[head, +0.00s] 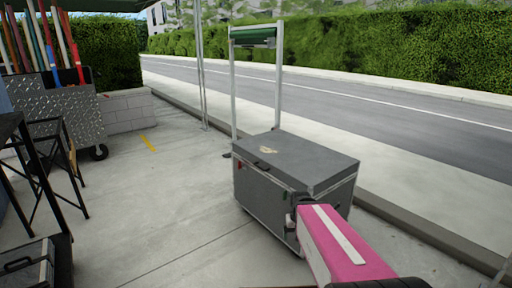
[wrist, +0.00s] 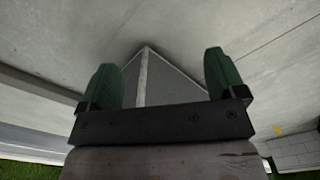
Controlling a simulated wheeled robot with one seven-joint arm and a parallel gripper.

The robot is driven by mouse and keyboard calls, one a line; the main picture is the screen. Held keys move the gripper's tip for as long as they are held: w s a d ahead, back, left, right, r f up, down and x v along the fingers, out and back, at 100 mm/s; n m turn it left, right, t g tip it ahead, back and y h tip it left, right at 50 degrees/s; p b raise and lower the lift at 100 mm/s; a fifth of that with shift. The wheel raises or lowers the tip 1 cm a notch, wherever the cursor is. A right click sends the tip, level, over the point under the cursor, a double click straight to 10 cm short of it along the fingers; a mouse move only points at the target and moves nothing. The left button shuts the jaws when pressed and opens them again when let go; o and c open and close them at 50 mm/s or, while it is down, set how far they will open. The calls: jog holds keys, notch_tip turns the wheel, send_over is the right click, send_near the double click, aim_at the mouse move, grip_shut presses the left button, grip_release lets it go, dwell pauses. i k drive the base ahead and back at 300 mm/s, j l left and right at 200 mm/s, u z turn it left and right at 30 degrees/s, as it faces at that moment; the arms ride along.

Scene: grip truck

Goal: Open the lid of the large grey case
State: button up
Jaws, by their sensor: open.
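The large grey case (head: 262,205) stands on the pavement in the middle of the head view. Its flat lid (head: 285,155) lies shut on top. A small dark handle or recess shows near the lid's left edge. My gripper (head: 294,214) is at the case's near side, below the lid's rim. The pink arm link behind it hides part of that side. In the wrist view my gripper (wrist: 161,72) is open, its two green fingers apart. A grey corner of the case (wrist: 162,82) shows between them. I cannot tell whether the fingers touch it.
A tall metal frame with a green roll (head: 254,37) rises behind the case. A metal cart (head: 62,112) with coloured poles stands far left, near a black stand (head: 45,165). A kerb and road (head: 400,115) run behind the case. The pavement to its left is clear.

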aim_at(299, 163)
jog(key=i+l, duration=0.15)
jog(key=i, duration=0.3)
jog(key=i+l, duration=0.1)
jog(key=i, duration=0.35)
jog(key=u, duration=0.05)
